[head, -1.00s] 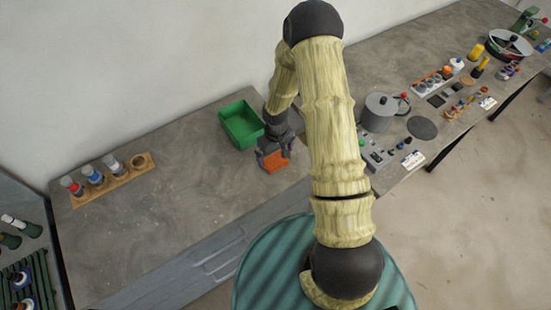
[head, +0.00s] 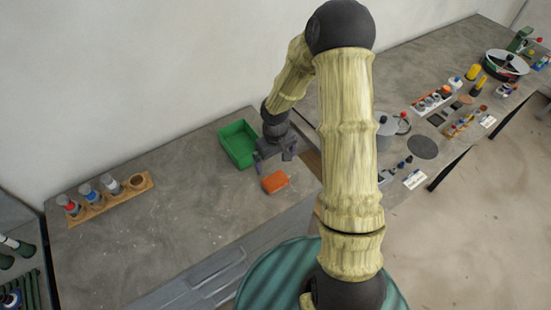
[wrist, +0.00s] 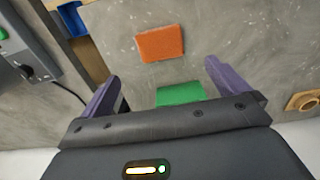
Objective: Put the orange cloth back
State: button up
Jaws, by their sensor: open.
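The orange cloth (head: 275,182) lies as a flat, folded-looking block on the grey bench, in front and to the right of the green bin (head: 238,144). It also shows in the wrist view (wrist: 160,43), beyond my fingertips and apart from them. My gripper (head: 274,163) is open and empty, above the bench on the bin side of the cloth. In the wrist view my two purple fingers (wrist: 161,76) stand wide apart, with part of the green bin (wrist: 181,94) between them. The lower part of the bin is hidden there by my gripper body.
A wooden rack (head: 118,196) with several bottles stands at the bench's left. A grey box with a knob (wrist: 35,68) is at the wrist view's left. The right bench carries a dark disc (head: 422,146) and many small parts. Bench left of the cloth is clear.

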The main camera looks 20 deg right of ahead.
jog(key=s+r+m+t, duration=0.2)
jog(key=s+r+m, duration=0.1)
jog(key=s+r, duration=1.1)
notch_tip(320, 180, up, 2)
jog(key=shift+s+r+m+t, duration=0.15)
jog(key=shift+r+m+t, duration=0.05)
jog(key=shift+m+t, duration=0.1)
